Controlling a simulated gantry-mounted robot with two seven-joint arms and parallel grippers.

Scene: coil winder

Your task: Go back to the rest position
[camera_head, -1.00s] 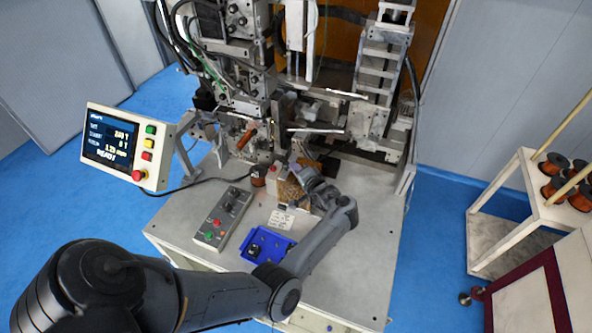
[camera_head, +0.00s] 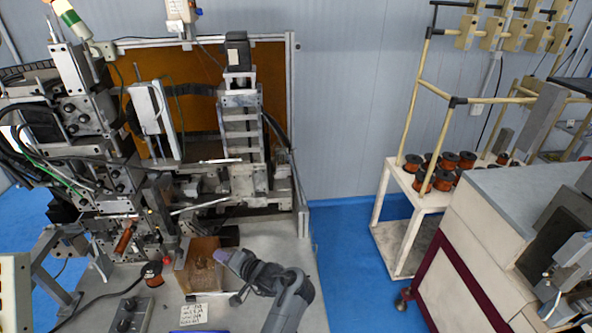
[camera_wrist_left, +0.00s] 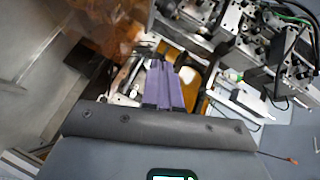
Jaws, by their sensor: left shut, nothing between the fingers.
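My left gripper (camera_head: 228,256) is above the grey machine table (camera_head: 255,240), just right of a brown open box (camera_head: 203,277). My grey left forearm comes up from the bottom edge. In the left wrist view the purple fingers (camera_wrist_left: 163,82) are together with nothing between them. The coil winder (camera_head: 150,195) stands behind. My right gripper is not in either view.
A copper spool (camera_head: 152,273), a control box (camera_head: 130,313) and a white paper label (camera_head: 193,314) are on the table left of my arm. A blue tray (camera_head: 200,331) is cut by the bottom edge. A spool rack (camera_head: 405,220) and another machine stand right, across blue floor.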

